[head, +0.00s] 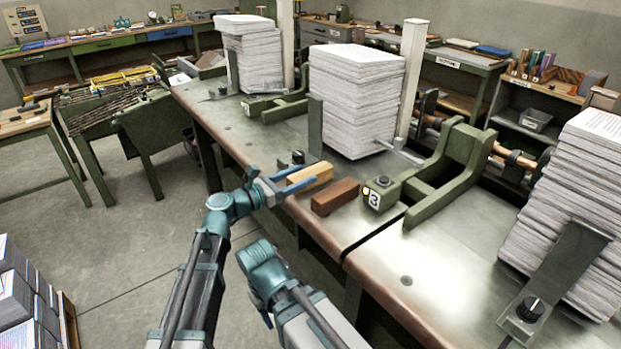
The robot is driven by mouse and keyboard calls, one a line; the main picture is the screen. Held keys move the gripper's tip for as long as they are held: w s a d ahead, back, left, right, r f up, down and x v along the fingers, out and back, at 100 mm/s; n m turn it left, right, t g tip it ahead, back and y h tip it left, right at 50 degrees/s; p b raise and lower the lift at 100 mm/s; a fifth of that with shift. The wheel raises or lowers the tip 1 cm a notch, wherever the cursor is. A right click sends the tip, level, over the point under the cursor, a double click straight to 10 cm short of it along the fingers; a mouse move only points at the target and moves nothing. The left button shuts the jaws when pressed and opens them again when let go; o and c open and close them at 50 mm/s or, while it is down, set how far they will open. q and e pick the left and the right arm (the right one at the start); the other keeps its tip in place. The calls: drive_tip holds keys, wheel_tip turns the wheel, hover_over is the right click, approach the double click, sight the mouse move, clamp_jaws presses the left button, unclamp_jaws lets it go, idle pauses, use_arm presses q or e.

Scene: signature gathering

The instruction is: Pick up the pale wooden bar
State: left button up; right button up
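The pale wooden bar (316,175) lies on the metal bench top near its front edge, left of the darker reddish-brown bar. My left gripper (300,177) is at the bar's left end, reaching in from the left. Its two fingers are spread, one at the far side and one at the near side of that end. The near finger hides part of the bar, and I cannot tell whether either finger touches it. My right arm shows low in the middle, but its gripper does not show.
The reddish-brown bar (335,196) lies close on the right. Behind stand tall paper stacks (355,100) and a green clamp frame (450,165) with a numbered block (381,193). A small black knob (298,157) sits just behind the pale bar.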

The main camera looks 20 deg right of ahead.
use_arm(q)
clamp_jaws()
drive_tip(key=shift+r, duration=0.15)
drive_tip(key=shift+r+p, duration=0.6)
drive_tip(key=shift+p, duration=0.15)
drive_tip(key=r+p, duration=0.2)
drive_tip(key=shift+s+a+r+p, duration=0.2)
drive_tip(key=shift+a+r+p, duration=0.05)
drive_tip(key=shift+r+p, duration=0.1)
drive_tip(key=s+a, duration=0.9)
drive_tip(key=a, duration=0.3)
drive_tip(key=shift+s+r+p, duration=0.35)
drive_tip(key=shift+r+p, duration=0.05)
wheel_tip(320, 180, up, 6)
drive_tip(key=p, duration=0.5)
drive_tip(key=shift+f+p, duration=0.1)
drive_tip(key=shift+p, duration=0.3)
